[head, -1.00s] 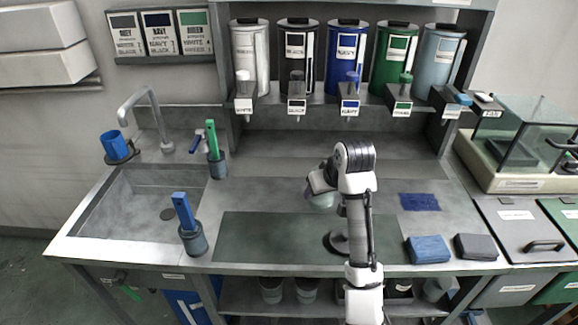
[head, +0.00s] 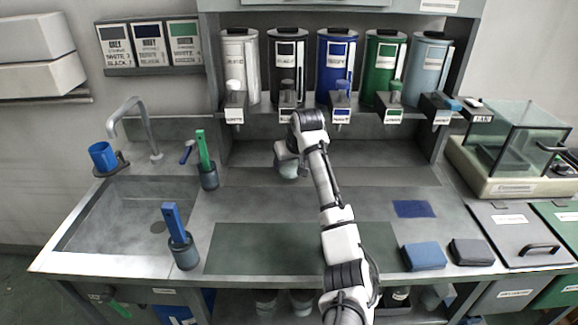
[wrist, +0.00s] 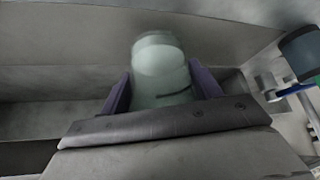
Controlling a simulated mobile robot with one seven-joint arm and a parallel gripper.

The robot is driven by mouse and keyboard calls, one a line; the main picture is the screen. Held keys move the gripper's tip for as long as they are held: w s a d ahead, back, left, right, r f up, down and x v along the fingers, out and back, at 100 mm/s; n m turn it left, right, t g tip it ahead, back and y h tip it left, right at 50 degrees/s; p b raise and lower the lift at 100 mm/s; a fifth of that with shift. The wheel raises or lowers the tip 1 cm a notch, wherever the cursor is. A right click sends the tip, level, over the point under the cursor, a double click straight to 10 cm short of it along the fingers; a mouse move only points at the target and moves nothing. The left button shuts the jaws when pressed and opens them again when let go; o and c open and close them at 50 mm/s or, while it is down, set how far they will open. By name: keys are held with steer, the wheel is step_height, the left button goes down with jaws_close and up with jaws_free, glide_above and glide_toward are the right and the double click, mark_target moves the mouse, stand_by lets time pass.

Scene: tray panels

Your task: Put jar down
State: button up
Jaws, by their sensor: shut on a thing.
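The jar (head: 288,170) is pale green and translucent. My gripper (head: 281,158) is shut on it, over the back part of the counter, below the dispensers. In the wrist view the jar (wrist: 162,72) stands between the two dark purple fingers of my gripper (wrist: 162,92), with its rounded end toward the top of the picture. A dark curved line shows on its side. I cannot tell whether the jar touches the surface under it. My wrist hides part of the jar in the head view.
Several dispensers, among them a blue one (head: 335,68), stand on the shelf behind, spouts overhanging the counter. A sink (head: 85,215) and brush holders (head: 185,252) are left. A dark green mat (head: 265,247) lies in front, clear on its left. Blue (head: 424,256) and grey cloths lie right.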

steer(key=shift+b+x, duration=0.8)
steer(key=shift+s+f, duration=0.1)
steer(key=o, duration=1.3)
steer(key=shift+f, duration=0.1)
steer(key=b+v, duration=0.2)
steer(key=v, duration=1)
steer(key=shift+d, duration=0.1)
